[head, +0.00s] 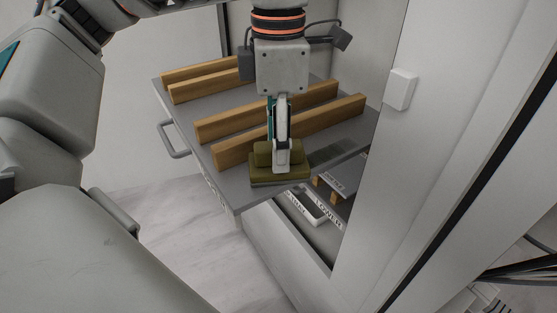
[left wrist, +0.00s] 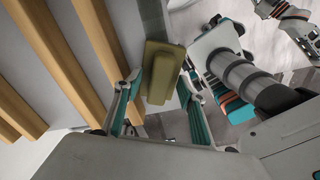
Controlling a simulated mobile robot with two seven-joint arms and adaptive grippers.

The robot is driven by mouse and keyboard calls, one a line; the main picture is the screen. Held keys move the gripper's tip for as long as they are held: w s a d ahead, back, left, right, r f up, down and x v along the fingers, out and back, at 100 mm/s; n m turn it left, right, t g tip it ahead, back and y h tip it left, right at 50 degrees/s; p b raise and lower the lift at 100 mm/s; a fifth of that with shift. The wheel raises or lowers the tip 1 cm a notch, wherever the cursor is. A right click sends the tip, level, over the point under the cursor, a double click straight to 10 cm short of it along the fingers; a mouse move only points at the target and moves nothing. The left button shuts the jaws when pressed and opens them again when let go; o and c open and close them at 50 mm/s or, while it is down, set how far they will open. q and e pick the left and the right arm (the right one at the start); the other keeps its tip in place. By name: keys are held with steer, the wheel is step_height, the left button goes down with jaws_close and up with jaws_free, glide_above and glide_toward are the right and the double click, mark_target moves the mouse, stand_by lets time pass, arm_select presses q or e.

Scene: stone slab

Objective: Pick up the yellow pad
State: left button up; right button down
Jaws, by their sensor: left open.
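The yellow pad (head: 262,174), olive-yellow with a raised block on top, lies at the near corner of the grey pull-out shelf (head: 222,186). My left gripper (head: 282,168) comes down over it from above, hiding part of its top. In the left wrist view the pad (left wrist: 161,72) shows between the fingers of the open left gripper (left wrist: 158,105), with space visible at the sides. Whether a finger touches it is unclear. A jointed part of mine shows at the top right of that view; I cannot tell its jaws.
Several wooden rails (head: 270,112) lie across the shelf behind the pad. A handle (head: 172,140) sticks out on its left edge. A white cabinet wall (head: 400,180) stands close on the right. A lower compartment with a tray (head: 300,203) is beneath.

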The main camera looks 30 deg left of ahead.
arm_select(q)
steer(key=shift+f, duration=0.3)
jaws_close()
steer(key=shift+r, duration=0.15)
step_height(320, 180, up, 20)
steer(key=p, duration=0.3)
stand_by(0.3)
